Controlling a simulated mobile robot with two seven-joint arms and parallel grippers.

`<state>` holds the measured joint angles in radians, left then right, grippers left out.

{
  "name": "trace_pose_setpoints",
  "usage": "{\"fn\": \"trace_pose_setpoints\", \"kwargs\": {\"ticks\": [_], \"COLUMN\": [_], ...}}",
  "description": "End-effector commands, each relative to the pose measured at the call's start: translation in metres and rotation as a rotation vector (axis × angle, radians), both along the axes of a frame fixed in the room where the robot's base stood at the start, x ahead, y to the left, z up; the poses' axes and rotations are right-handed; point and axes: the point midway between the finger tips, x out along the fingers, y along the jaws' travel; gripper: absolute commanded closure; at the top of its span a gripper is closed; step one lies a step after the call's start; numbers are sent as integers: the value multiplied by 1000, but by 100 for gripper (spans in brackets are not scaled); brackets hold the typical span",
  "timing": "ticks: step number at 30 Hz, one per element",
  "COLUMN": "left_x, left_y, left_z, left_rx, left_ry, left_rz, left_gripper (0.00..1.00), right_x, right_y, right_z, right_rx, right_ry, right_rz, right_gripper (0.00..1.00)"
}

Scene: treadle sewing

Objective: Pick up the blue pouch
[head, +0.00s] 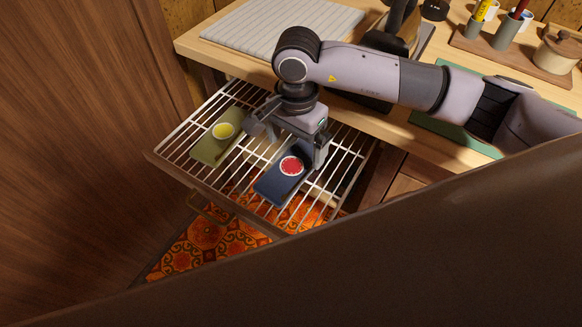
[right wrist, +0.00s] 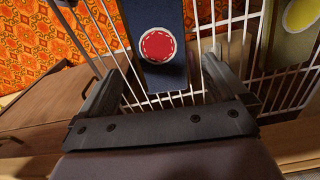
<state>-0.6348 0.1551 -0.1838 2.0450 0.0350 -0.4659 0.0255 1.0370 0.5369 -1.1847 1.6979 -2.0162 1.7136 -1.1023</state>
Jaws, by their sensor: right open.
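The blue pouch (head: 279,184) lies on the white wire rack of a pulled-out drawer (head: 215,188). It is dark blue with a round red patch. In the right wrist view the blue pouch (right wrist: 163,75) lies ahead of and partly between the open fingers. My right gripper (head: 287,145) is over the rack, its fingers spread to either side of the pouch's rear part. In the right wrist view the right gripper (right wrist: 162,75) is open and holds nothing. I cannot tell whether a finger touches the pouch. The left gripper is not in view.
An olive pouch (head: 210,147) with a yellow patch lies on the rack to the left. A wooden worktop (head: 240,66) is behind, with a grey ribbed mat (head: 285,22), cups of tools and a lidded pot (head: 559,50). A brown wooden panel (head: 80,130) stands at left.

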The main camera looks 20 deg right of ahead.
Motion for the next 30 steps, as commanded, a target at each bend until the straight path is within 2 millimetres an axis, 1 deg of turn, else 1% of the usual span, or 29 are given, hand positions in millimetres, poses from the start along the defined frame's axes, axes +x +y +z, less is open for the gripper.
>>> {"fn": "trace_pose_setpoints", "kwargs": {"ticks": [4,10,13,18,20,21,23,30], "left_x": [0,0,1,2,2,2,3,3], "left_y": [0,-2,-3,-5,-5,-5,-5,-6], "left_z": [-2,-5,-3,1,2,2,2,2], "left_rx": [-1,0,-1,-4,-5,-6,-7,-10], "left_ry": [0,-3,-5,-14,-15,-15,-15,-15], "left_rz": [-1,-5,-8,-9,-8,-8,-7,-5], "left_gripper": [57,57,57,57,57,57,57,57], "right_x": [-1,-2,-1,-1,-1,-1,-1,-1], "right_y": [1,2,2,2,2,2,2,2], "right_z": [-16,-46,-51,-51,-51,-51,-51,-50], "right_rx": [3,6,5,5,5,5,5,6], "right_ry": [3,4,2,1,1,1,1,0], "right_rz": [0,0,0,0,0,0,0,-1], "right_gripper": [0,0,0,0,20,33,52,52]}}
